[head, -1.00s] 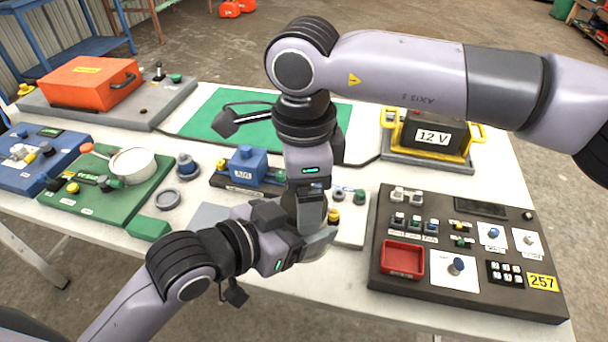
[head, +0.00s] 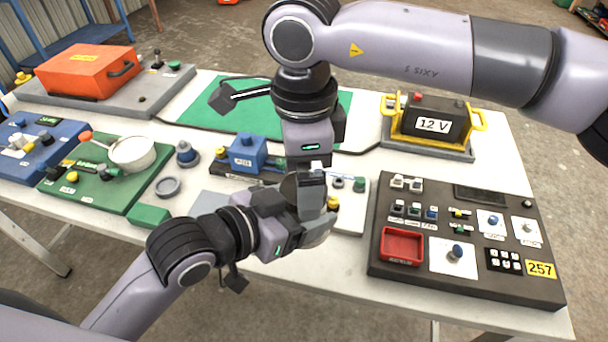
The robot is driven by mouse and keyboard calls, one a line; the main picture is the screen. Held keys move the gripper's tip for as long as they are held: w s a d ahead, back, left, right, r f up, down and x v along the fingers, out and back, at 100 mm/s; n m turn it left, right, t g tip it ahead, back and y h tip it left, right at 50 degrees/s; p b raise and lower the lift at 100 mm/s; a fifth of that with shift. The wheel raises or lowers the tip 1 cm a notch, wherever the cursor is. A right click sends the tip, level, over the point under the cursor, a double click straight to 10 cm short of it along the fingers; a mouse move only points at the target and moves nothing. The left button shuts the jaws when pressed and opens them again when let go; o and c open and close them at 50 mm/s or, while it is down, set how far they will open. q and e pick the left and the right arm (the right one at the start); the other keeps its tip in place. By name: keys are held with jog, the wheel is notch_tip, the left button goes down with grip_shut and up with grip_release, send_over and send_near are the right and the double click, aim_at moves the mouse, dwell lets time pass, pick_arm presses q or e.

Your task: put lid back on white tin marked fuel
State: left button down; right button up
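I cannot make out a white tin marked fuel or its lid for certain; my two grippers cover the table's middle and may hide them. My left gripper (head: 312,222) comes in from the lower left and sits over the front middle of the table. My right gripper (head: 311,180) points down from above and meets or overlaps the left one in the picture. Whether either is open or holds something is hidden. A round grey dish or ring (head: 168,187) lies on the white table (head: 255,305), left of the grippers.
A white pot (head: 132,153) stands on a green board at left. A blue block (head: 247,152) is just behind the grippers. A dark control panel (head: 400,275) with a red tray (head: 402,246) is at right. A 12 V battery (head: 433,125) stands behind it.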

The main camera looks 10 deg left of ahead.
jog(key=shift+r, duration=1.6)
jog(key=shift+c, duration=1.2)
jog(key=shift+r, duration=0.2)
jog(key=shift+c, duration=0.3)
jog(key=shift+r, duration=1.55)
jog(key=shift+f, duration=4.05)
